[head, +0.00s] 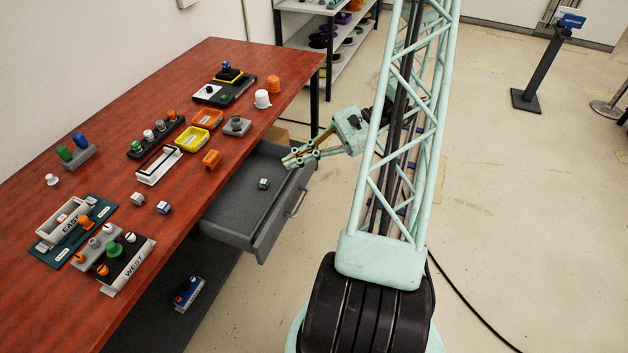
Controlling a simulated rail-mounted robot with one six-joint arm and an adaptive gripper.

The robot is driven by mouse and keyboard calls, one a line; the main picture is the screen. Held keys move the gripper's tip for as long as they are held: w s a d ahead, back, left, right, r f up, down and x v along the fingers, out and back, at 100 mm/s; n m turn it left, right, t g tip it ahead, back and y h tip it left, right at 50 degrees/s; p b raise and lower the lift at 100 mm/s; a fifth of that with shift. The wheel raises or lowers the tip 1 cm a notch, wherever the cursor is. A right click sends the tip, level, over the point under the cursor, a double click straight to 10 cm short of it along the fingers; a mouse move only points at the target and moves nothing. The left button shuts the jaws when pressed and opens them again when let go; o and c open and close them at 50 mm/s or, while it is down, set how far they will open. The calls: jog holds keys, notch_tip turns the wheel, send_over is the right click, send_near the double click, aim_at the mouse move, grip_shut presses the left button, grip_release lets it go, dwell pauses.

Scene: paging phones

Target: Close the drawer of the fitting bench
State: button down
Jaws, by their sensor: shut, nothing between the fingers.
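The fitting bench (110,215) has a red-brown top and stands on the left. Its grey drawer (237,205) is pulled out to the right from under the top. A small pale-and-dark block (263,183) lies inside the drawer. The drawer's bar handle (297,203) is on its front face. My gripper (288,162) is shut and empty. It appears over the far end of the drawer, near the top of the front panel, pointing left toward the bench. I cannot tell whether it touches the drawer.
A blue item (188,293) lies on the lower shelf. A shelf unit (325,35) stands behind. Floor in front of the drawer is clear.

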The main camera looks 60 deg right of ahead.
aim_at(306, 177)
jog(key=s+d+f+m+t+h, duration=0.4)
jog(key=s+d+f, duration=0.3)
jog(key=f, duration=0.2)
jog(key=s+d+f+m+t+h, duration=0.4)
jog(key=s+d+f+m, duration=0.3)
jog(key=f, duration=0.3)
jog(key=shift+m+t, duration=0.3)
jog(key=shift+w, duration=0.25)
jog(key=shift+w+a+b, duration=0.3)
jog(key=shift+w+a, duration=0.05)
jog(key=shift+w, duration=1.9)
jog(key=shift+w+a+b, duration=0.35)
jog(key=shift+w+a, duration=0.05)
jog(key=shift+w, duration=1.8)
jog(key=shift+w+a+b, duration=0.3)
jog(key=shift+w+a, duration=0.05)
jog(key=shift+w, duration=1.9)
jog(key=shift+w, duration=0.15)
